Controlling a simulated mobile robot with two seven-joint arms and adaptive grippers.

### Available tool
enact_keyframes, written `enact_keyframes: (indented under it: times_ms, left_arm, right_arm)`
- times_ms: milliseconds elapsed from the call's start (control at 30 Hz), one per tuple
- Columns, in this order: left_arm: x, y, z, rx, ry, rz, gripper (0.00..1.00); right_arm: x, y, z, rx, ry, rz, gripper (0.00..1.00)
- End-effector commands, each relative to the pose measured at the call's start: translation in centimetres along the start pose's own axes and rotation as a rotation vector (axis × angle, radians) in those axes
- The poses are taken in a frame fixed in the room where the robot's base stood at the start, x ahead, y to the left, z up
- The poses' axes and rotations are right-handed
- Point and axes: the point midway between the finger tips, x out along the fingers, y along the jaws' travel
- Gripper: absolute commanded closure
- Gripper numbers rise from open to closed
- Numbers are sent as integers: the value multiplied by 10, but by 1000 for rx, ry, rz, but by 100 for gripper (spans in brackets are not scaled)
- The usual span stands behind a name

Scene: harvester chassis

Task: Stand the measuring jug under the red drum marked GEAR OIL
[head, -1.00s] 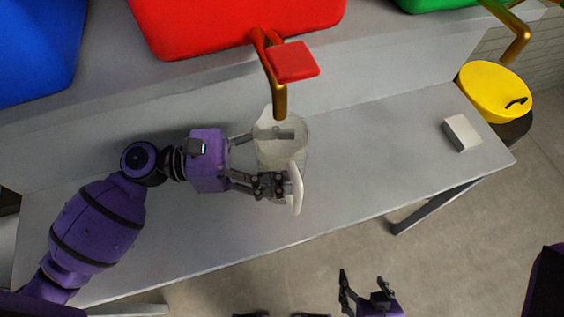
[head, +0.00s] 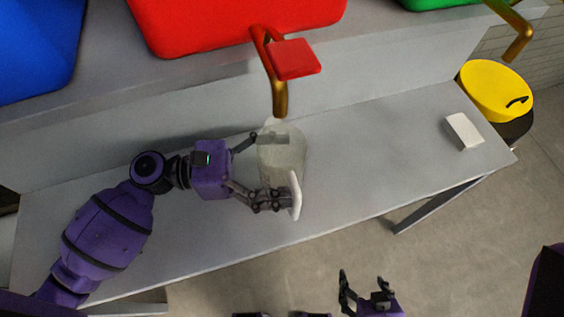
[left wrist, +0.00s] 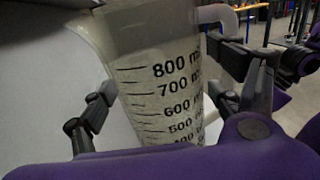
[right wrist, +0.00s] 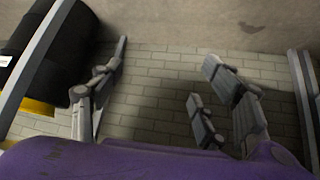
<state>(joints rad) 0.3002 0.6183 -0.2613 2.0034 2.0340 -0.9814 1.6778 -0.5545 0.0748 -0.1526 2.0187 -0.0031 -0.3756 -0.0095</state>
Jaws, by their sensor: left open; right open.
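The clear measuring jug (head: 285,160) with a white handle is upright on the bench, its rim just under the brass tap (head: 279,90) of the red drum (head: 235,20). No lettering shows on the drum. My left gripper (head: 266,172) is open, with a finger on either side of the jug, the front one close to the handle. In the left wrist view the jug's millilitre scale (left wrist: 170,100) faces me between the spread fingers (left wrist: 165,100). I cannot tell whether they touch it. My right gripper (head: 362,288) is open and empty in front of the bench.
The grey bench (head: 380,150) is clear right of the jug up to a small white block (head: 463,131). A red tap handle (head: 294,59) juts above the jug. Blue (head: 35,50) and green (head: 435,4) drums flank the red one. A yellow-lidded bin (head: 493,88) stands right.

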Motion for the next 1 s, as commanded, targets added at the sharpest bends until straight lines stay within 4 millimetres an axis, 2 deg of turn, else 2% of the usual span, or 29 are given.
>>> enact_keyframes:
  times_ms: [200,267,700,833,1000]
  left_arm:
    - [0,0,5,2,0,0,16]
    - [-8,0,2,-1,3,2,16]
    - [-95,0,1,-3,2,2,16]
    - [-112,0,2,-2,2,1,16]
    - [-120,0,3,-1,0,1,16]
  right_arm:
    - [-1,0,-3,0,4,0,31]
    - [0,0,0,0,1,0,31]
    - [8,0,16,-5,-19,-1,31]
    - [9,0,13,-6,-13,-1,31]
    - [10,0,11,-7,-9,-1,31]
